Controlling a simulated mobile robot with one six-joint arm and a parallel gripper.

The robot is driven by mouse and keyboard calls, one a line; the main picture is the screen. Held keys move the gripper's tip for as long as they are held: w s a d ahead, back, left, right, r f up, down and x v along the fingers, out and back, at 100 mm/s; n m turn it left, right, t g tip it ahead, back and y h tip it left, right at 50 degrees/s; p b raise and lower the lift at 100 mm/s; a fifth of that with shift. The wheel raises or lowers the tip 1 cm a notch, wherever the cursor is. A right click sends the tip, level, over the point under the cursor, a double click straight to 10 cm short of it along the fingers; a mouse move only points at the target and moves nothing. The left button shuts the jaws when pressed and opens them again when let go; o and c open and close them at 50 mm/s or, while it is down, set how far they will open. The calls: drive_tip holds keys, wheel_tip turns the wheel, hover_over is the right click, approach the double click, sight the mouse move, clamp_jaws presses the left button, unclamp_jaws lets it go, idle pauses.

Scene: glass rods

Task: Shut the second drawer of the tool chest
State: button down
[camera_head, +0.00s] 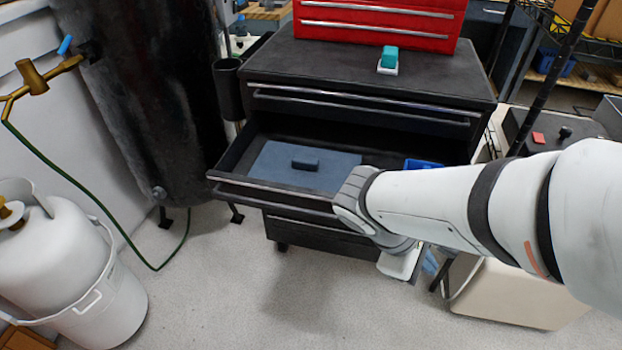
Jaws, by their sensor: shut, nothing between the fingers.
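The black tool chest (330,62) stands in the middle of the view. Its second drawer (262,188) is pulled out toward me, below a shut top drawer (365,108). In the open drawer lie a flat grey-blue piece with a raised dark block (285,166) and a bright blue item (422,164) at the right. My arm crosses from the right, and its wrist hides the drawer's front right part. My gripper (400,263) is partly seen below the wrist, low in front of the chest. It is shut and empty. Its fingertips are hidden, and I cannot tell whether it touches the drawer.
A red toolbox (380,22) and a small teal-and-white item (388,60) are on the chest top. A dark tank (150,100) stands close at the left, with a white gas cylinder (50,240) before it. A beige box (520,292) is at the right. The floor in front is clear.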

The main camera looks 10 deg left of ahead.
drive_tip(key=w+a+f+n+t+h+b, duration=0.2)
drive_tip(key=a+f+n+t+b, duration=0.25)
drive_tip(key=a+n, duration=0.3)
drive_tip(key=n+t+y+b, duration=0.7)
drive_tip(key=n+t+y, duration=0.2)
drive_tip(key=n+t, duration=0.45)
approach(294, 205)
drive_tip(key=shift+w+r+n+g+b, duration=0.15)
drive_tip(key=shift+w+r+g+b, duration=0.2)
drive_tip(key=shift+w+b, duration=0.55)
drive_tip(key=shift+w+r+n+g+b, duration=0.25)
drive_tip(key=shift+w+b, duration=0.2)
drive_tip(key=shift+w, duration=0.85)
drive_tip(key=shift+w+r+n+g+b, duration=0.1)
drive_tip(key=shift+w+r+g+b, duration=0.25)
drive_tip(key=shift+w+b, duration=0.55)
drive_tip(key=shift+w, duration=0.25)
